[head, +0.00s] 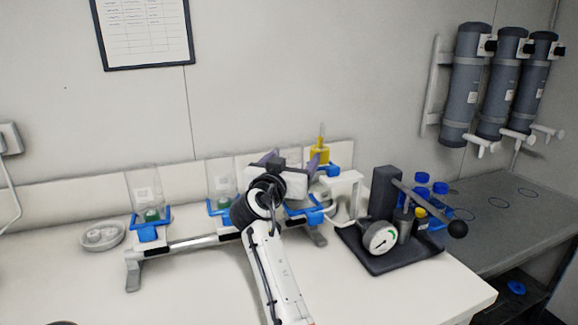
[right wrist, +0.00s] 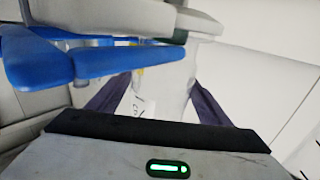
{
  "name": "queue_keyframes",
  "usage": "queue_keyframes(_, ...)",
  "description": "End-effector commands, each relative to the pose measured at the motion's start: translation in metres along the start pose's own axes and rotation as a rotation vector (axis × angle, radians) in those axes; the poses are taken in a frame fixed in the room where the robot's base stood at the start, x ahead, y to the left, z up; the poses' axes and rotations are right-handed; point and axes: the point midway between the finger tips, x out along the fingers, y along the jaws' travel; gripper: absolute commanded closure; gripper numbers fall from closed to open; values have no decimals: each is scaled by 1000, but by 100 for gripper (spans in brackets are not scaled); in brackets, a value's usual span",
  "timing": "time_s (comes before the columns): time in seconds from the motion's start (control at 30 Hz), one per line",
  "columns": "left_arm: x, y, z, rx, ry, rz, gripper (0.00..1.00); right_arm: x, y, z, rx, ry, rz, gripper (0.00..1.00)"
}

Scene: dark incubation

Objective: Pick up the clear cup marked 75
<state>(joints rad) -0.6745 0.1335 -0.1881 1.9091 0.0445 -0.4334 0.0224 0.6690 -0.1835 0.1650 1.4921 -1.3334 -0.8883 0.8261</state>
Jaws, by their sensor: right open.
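My right gripper (head: 285,168) is open at the right end of the white rack, its dark purple fingers around the upper part of a cup place. In the right wrist view a pale clear cup (right wrist: 170,85) stands between the open fingers (right wrist: 158,102). A white label on it carries dark marks that I cannot read surely. Two other clear cups, a left one (head: 143,186) and a middle one (head: 221,180), sit in blue holders with green at their bases. Their labels are too small to read. My gripper hides most of the third cup in the head view. My left gripper is not in view.
The white rack (head: 190,243) carries blue holders (head: 150,232). A yellow flask (head: 320,152) stands behind right. A dark press with a gauge (head: 380,238) and blue-capped bottles (head: 421,190) are to the right. A round dish (head: 102,236) lies left. The front bench is clear.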

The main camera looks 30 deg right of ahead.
Motion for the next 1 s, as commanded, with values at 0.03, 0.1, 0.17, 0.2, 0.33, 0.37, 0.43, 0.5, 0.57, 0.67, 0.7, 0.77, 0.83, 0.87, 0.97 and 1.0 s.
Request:
queue_keyframes(0.03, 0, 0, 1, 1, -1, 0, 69, 0, 0, 0, 0, 0, 0, 28)
queue_keyframes(0.1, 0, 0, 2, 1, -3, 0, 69, 0, 0, 0, 0, 0, 0, 35)
queue_keyframes(0.17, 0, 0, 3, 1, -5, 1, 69, 0, 0, 0, 0, 0, 0, 45)
queue_keyframes(0.2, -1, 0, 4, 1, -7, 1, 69, 0, 0, 0, 0, 0, 0, 51)
queue_keyframes(0.33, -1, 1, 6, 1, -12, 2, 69, 0, 0, 0, 0, 0, 0, 73)
queue_keyframes(0.37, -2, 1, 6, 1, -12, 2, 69, 0, 0, 0, 0, 1, 0, 74)
queue_keyframes(0.43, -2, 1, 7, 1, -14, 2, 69, 0, 0, 0, 0, 1, 0, 74)
queue_keyframes(0.5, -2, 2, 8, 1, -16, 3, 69, 0, 0, 0, 0, 1, 0, 74)
queue_keyframes(0.57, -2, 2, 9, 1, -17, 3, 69, 0, 0, -1, 1, 1, 0, 74)
queue_keyframes(0.67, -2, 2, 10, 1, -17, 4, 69, 0, 0, -9, 2, 3, 1, 74)
queue_keyframes(0.7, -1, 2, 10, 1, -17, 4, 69, 0, 0, -15, 4, 4, 1, 74)
queue_keyframes(0.77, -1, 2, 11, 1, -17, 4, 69, -1, 0, -26, 6, 4, 0, 74)
queue_keyframes(0.83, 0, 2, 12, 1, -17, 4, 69, -1, 0, -41, 6, 5, 1, 74)
queue_keyframes(0.87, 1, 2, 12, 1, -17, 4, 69, -1, 0, -47, 7, 5, 1, 74)
queue_keyframes(0.97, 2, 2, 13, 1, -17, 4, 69, -1, 0, -68, 6, 4, 1, 74)
queue_keyframes(1.0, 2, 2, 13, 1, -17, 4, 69, -1, 0, -74, 5, 3, 1, 74)
